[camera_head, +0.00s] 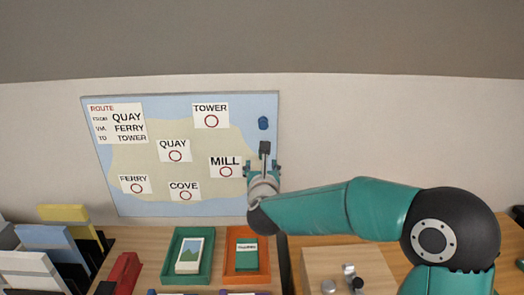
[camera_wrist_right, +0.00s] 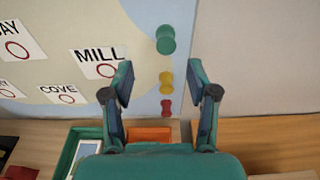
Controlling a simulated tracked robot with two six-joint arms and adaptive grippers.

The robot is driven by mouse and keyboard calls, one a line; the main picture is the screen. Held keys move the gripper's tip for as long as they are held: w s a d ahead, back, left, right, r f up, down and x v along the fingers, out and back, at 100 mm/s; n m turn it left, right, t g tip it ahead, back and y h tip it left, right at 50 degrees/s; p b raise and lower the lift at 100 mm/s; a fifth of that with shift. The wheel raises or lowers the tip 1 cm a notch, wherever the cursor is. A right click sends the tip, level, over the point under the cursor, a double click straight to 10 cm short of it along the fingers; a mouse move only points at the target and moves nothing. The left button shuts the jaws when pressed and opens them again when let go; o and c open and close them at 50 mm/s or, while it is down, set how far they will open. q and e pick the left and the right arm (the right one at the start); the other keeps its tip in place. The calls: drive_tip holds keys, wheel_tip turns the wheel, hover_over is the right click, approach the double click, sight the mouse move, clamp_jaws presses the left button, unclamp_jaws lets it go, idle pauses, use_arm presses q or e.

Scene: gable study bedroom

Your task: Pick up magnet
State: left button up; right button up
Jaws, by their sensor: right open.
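Several magnets sit in a column on the right edge of the map board (camera_head: 190,205). A blue magnet (camera_head: 263,123) shows in the head view above my right gripper (camera_head: 263,160). In the right wrist view a green magnet (camera_wrist_right: 166,40), a yellow magnet (camera_wrist_right: 166,82) and a red magnet (camera_wrist_right: 166,106) show in line with the gap between the fingers. My right gripper (camera_wrist_right: 161,88) is open and empty in front of the board. In the head view it hides the magnets below the blue one. My left gripper is out of view.
Below the board, a green tray (camera_head: 169,270) and an orange tray (camera_head: 230,272) stand on the desk, each with a card. Files (camera_head: 45,245) and a red object (camera_head: 124,272) are at the left. A wooden block (camera_head: 335,262) is under my right arm.

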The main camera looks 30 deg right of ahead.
drive_tip(key=x, duration=0.2)
drive_tip(key=shift+w+d+p, duration=0.3)
drive_tip(key=p+x, duration=0.1)
drive_tip(key=x, duration=0.1)
drive_tip(key=p+x, duration=0.1)
drive_tip(key=x, duration=0.1)
drive_tip(key=shift+d+p, duration=0.3)
drive_tip(key=shift+d, duration=0.1)
drive_tip(key=shift+w+d+f, duration=0.15)
drive_tip(key=shift+w+f, duration=0.05)
drive_tip(key=shift+w, duration=0.2)
drive_tip(key=shift+c, duration=0.2)
drive_tip(key=c, duration=0.9)
